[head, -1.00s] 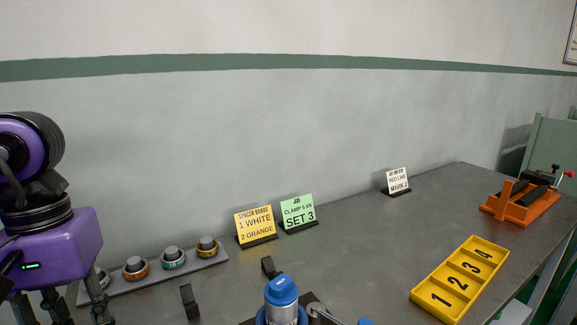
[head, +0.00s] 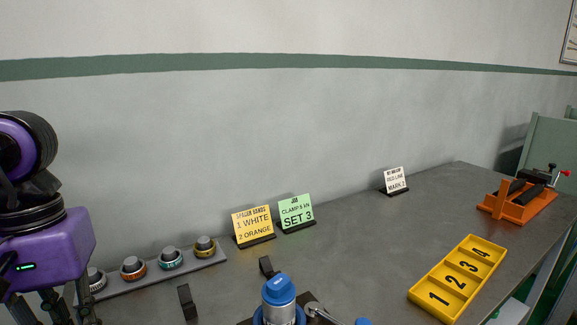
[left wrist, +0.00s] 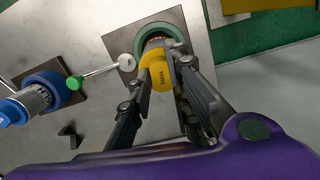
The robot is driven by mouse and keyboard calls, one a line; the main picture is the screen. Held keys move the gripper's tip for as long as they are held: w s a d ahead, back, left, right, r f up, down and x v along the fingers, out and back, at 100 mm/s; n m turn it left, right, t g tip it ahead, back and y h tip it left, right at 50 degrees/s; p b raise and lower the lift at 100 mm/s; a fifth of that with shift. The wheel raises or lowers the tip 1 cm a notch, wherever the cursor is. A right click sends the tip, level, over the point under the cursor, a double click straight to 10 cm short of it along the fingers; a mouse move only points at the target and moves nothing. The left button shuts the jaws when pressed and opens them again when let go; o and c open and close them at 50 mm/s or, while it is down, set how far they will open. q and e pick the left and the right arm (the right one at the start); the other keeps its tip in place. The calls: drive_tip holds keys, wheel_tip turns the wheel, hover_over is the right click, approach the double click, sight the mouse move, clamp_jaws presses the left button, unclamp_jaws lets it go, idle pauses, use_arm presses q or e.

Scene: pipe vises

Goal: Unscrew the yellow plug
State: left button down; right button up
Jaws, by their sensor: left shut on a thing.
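The yellow plug (left wrist: 157,76), with dark lettering on its side, sits at the mouth of a round green-collared fitting (left wrist: 174,33) in the left wrist view. My left gripper (left wrist: 161,70) has a finger on each side of the plug and is shut on it. In the head view my left gripper's fingers (head: 68,308) show only in part at the lower left edge, and the plug is out of that picture. My right gripper is in neither view.
A blue-capped pipe (head: 279,293) stands in a blue vise, also seen in the left wrist view (left wrist: 28,101) beside a green-tipped handle (left wrist: 98,72). A rail (head: 150,279) carries several ringed knobs. A yellow numbered tray (head: 432,303) and an orange vise (head: 515,205) are at right.

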use_arm(q)
drive_tip(key=n+p, duration=0.1)
drive_tip(key=n, duration=0.2)
drive_tip(key=shift+r, duration=0.1)
drive_tip(key=n+p, duration=0.1)
drive_tip(key=n, duration=0.3)
drive_tip(key=shift+a, duration=0.1)
drive_tip(key=n+p, duration=0.1)
drive_tip(key=n, duration=0.3)
drive_tip(key=shift+n, duration=1.3)
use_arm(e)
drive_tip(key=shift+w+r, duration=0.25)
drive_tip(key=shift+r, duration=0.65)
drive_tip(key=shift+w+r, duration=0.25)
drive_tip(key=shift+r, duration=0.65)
use_arm(q)
drive_tip(key=shift+p, duration=0.3)
drive_tip(key=shift+a+n+p, duration=0.1)
drive_tip(key=shift+n+p, duration=0.25)
drive_tip(key=shift+n, duration=0.85)
drive_tip(key=c, duration=2.2)
unclamp_jaws()
drive_tip(key=shift+n, duration=0.7)
clamp_jaws()
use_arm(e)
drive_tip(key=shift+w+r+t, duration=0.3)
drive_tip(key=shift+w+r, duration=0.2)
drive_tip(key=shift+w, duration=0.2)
